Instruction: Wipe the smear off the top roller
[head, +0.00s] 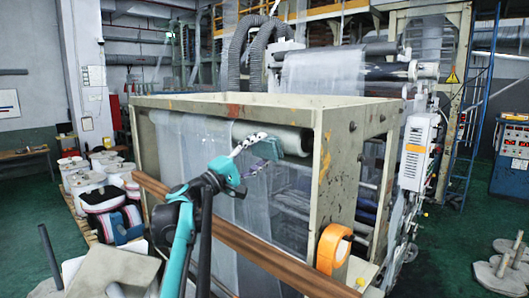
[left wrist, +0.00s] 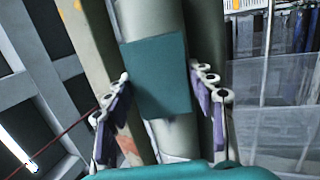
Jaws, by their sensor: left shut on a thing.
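The top roller (head: 293,140) is a pale cylinder lying across the upper part of the beige frame, with clear film hanging near it. It also shows in the left wrist view (left wrist: 150,18), running away behind the cloth. My left gripper (head: 249,154) is shut on a teal cloth (head: 268,148) and holds it up at the roller. In the left wrist view the flat cloth (left wrist: 157,75) sits between the two fingers and covers part of the roller. I cannot tell whether it touches. No smear is visible; it may be hidden behind the cloth. My right gripper is not in view.
The beige frame (head: 335,180) surrounds the roller, with a brown bar (head: 270,247) across its front. An orange tape roll (head: 333,248) hangs at its right corner. White rolls (head: 88,180) stand at the left.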

